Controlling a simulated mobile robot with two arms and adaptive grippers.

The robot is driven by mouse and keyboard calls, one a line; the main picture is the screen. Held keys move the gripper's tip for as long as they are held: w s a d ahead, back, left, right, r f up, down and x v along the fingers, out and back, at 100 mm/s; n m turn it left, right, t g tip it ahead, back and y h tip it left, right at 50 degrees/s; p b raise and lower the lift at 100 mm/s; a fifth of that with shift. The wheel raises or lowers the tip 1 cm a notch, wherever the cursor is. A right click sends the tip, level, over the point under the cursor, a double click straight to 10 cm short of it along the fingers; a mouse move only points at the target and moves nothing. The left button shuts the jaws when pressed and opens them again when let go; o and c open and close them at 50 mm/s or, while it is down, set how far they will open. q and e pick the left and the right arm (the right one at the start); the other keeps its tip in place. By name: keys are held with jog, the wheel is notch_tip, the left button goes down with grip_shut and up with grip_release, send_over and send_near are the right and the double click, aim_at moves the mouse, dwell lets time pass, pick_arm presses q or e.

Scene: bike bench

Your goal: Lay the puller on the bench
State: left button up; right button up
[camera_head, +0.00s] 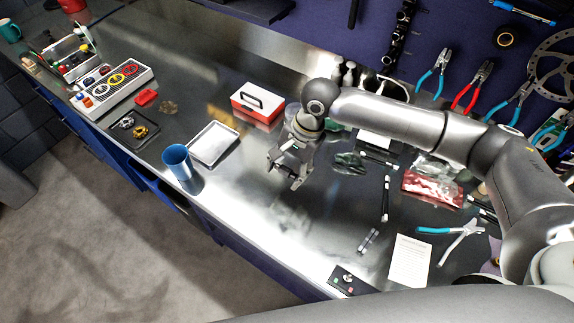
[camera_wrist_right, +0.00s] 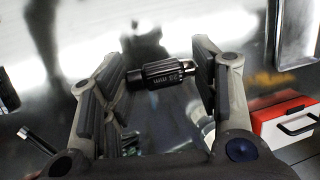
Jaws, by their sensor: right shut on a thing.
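The puller (camera_wrist_right: 163,73), a short black cylinder with a ribbed grip, pale lettering and a metal tip, lies crosswise between my right gripper's fingers (camera_wrist_right: 165,78) in the right wrist view. My right gripper (camera_head: 289,176) is shut on it, over the middle of the bench (camera_head: 245,212). In the head view I cannot make out the puller at the fingers. The bench is shiny metal; dark reflections show on it below the gripper. My left gripper is not in view.
A silver tray (camera_head: 214,144), a blue cup (camera_head: 180,163) and a red-and-white box (camera_head: 258,102) stand left of my gripper. Pliers (camera_head: 455,238), a paper sheet (camera_head: 409,262) and a red pouch (camera_head: 432,187) lie to the right. Bare bench lies toward the front edge.

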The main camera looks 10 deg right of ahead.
notch_tip(320, 180, down, 3)
jog(key=b, duration=0.3)
jog(key=shift+w+f, duration=0.15)
jog(key=f+b, duration=0.2)
jog(key=b, duration=0.1)
jog(key=shift+f+p, duration=0.15)
jog(key=shift+p, duration=0.15)
jog(key=shift+f, duration=0.9)
jog(key=o, duration=1.1)
jog(key=shift+o, duration=0.2)
